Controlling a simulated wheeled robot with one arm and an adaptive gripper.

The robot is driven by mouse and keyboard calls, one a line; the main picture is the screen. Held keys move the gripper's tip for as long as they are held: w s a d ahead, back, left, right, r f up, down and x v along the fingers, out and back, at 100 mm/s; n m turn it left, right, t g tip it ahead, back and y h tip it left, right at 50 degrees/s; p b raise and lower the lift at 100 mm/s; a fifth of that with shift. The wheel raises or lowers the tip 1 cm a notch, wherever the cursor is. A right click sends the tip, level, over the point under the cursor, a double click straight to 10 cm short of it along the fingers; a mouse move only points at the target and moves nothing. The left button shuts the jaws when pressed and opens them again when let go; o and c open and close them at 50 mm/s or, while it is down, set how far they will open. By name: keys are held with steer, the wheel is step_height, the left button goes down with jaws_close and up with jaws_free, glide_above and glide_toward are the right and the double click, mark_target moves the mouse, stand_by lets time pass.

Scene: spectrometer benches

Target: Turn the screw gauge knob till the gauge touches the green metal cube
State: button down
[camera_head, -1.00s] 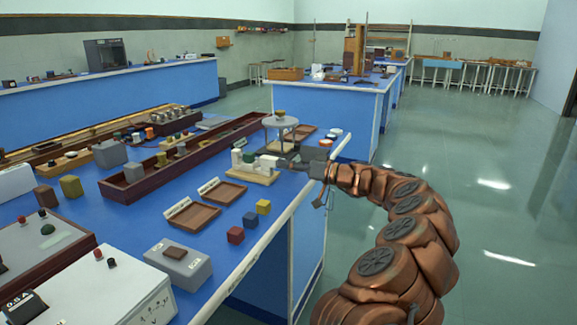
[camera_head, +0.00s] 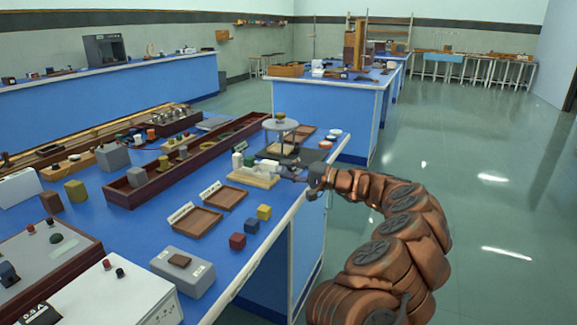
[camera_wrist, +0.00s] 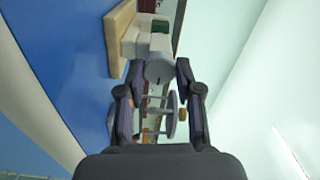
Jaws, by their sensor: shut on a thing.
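The screw gauge is a pale, grey-white device on a wooden board (camera_head: 240,177) near the bench edge; the board also shows in the wrist view (camera_wrist: 116,38). The green metal cube (camera_head: 249,160) sits at the gauge; it appears beyond the knob in the wrist view (camera_wrist: 161,26). My gripper (camera_head: 289,171) reaches in from the right. In the wrist view its two dark fingers (camera_wrist: 159,82) are shut on the light grey knob (camera_wrist: 158,66), one on each side. I cannot tell whether the gauge tip touches the cube.
A round-topped stand (camera_head: 281,125) with a yellowish block on top stands just behind the gauge. Two wooden trays (camera_head: 198,222), a red cube (camera_head: 238,241) and a yellow cube (camera_head: 264,212) lie nearer. A long wooden trough (camera_head: 125,195) runs behind. Open floor is at right.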

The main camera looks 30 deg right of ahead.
steer(key=m+p, duration=0.3)
steer(key=m, duration=0.1)
steer(key=shift+r+m, duration=0.15)
steer(key=shift+m, duration=0.25)
steer(key=m+p, duration=0.4)
steer(key=m, duration=0.1)
steer(key=shift+p, duration=0.4)
steer(key=m+p, duration=0.5)
steer(key=m, duration=0.1)
steer(key=shift+m, duration=0.4)
steer(key=shift+f+m+p, duration=0.2)
steer(key=shift+m+p, duration=0.2)
steer(key=shift+m, duration=0.6)
steer(key=shift+r, duration=0.1)
steer(key=c, duration=0.8)
jaws_free()
steer(key=shift+o, duration=0.2)
steer(key=shift+s, duration=0.1)
